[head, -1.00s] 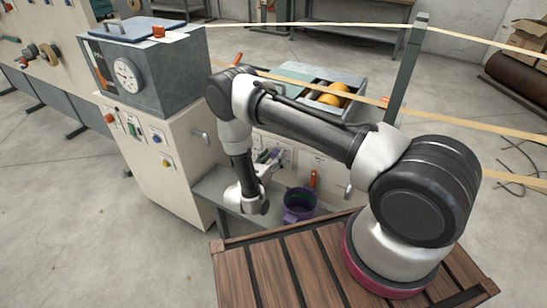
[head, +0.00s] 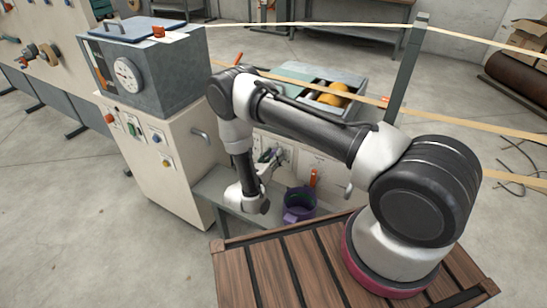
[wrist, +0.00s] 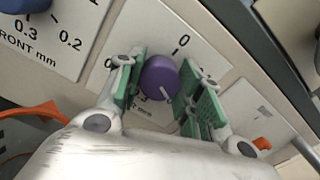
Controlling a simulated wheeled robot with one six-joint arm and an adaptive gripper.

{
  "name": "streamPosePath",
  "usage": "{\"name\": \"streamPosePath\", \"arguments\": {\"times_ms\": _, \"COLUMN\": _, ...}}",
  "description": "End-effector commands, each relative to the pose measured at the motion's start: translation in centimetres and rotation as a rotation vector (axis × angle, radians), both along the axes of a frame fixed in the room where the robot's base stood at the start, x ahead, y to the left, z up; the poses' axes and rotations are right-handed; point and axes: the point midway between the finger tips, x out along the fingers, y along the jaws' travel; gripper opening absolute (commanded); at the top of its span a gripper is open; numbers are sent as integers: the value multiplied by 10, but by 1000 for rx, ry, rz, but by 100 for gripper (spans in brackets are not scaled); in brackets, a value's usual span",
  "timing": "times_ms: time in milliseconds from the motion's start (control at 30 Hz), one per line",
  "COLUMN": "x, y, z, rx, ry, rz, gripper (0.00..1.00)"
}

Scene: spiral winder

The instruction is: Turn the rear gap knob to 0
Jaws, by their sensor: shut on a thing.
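The rear gap knob is a round purple knob (wrist: 160,77) on a white dial plate (wrist: 165,32) in the wrist view. A white line on the knob points down and slightly right in the picture, away from the printed 0 at the upper right. My gripper (wrist: 162,82) is shut on the knob, with a green pad on each side. The fingers hide parts of the scale. In the head view my gripper (head: 266,162) is at the machine's panel, and the knob cannot be made out there.
A blue knob (wrist: 25,5) with a plate marked FRONT mm is to the left. An orange part (wrist: 262,143) is at the right. In the head view a purple cup (head: 299,203) stands on a grey shelf below my gripper, and a grey box with a dial (head: 128,76) is at the left.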

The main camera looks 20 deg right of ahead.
Motion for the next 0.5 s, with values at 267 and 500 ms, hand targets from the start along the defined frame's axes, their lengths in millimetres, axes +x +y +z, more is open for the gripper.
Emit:
{"name": "streamPosePath", "arguments": {"times_ms": 267, "x": 0, "y": 0, "z": 0, "rx": -148, "ry": 148, "rz": 1, "gripper": 12}}
{"name": "streamPosePath", "arguments": {"times_ms": 500, "x": 0, "y": 1, "z": 0, "rx": -309, "ry": 308, "rz": 1, "gripper": 12}}
